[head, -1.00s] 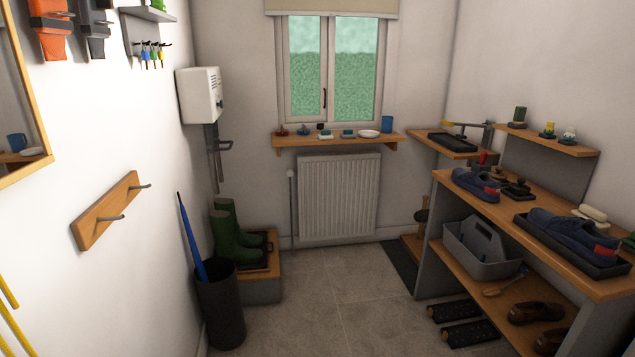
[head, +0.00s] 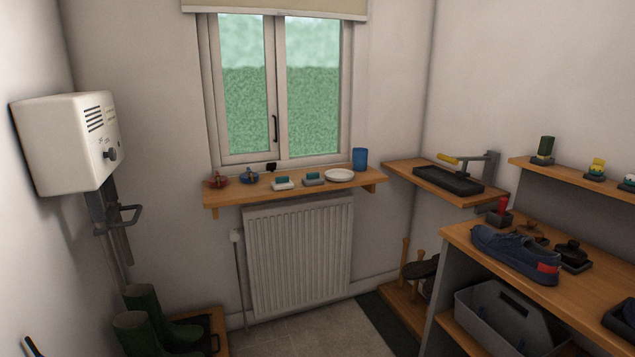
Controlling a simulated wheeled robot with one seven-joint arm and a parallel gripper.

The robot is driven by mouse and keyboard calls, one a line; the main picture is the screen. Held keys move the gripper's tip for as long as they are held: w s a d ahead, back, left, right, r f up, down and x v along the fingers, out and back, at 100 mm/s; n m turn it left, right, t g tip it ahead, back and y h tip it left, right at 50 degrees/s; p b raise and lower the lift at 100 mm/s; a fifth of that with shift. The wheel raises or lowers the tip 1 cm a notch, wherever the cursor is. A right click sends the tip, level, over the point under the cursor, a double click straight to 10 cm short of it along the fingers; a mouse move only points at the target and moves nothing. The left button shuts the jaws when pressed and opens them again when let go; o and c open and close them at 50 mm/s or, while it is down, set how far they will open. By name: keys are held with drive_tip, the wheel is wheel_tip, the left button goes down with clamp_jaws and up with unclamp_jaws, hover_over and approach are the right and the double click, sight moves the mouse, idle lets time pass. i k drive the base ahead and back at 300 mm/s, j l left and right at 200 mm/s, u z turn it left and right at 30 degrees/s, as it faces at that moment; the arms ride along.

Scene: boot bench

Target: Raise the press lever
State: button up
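The press stands on a small wooden corner shelf (head: 398,170) to the right of the window. Its lever (head: 470,158) is a grey arm with a yellow grip, joined to a grey post (head: 491,168) at its right end. The lever lies close to level, low above a black tray (head: 448,181). My gripper is not in the head view, so nothing is seen touching the lever.
A wooden bench (head: 470,240) at right holds a blue shoe (head: 514,253), with a grey caddy (head: 510,320) below. A windowsill shelf (head: 240,193) carries small dishes and a blue cup (head: 359,159). Green boots (head: 145,315) stand at lower left. Some floor (head: 310,335) is clear before the radiator (head: 298,257).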

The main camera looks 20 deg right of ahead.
sight(454, 160)
drive_tip(key=i+z, duration=0.15)
drive_tip(key=i, duration=0.45)
drive_tip(key=i+j+z, duration=0.1)
drive_tip(key=i, duration=0.45)
drive_tip(key=i+j+z, duration=0.15)
drive_tip(key=i, duration=0.45)
drive_tip(key=j, duration=0.1)
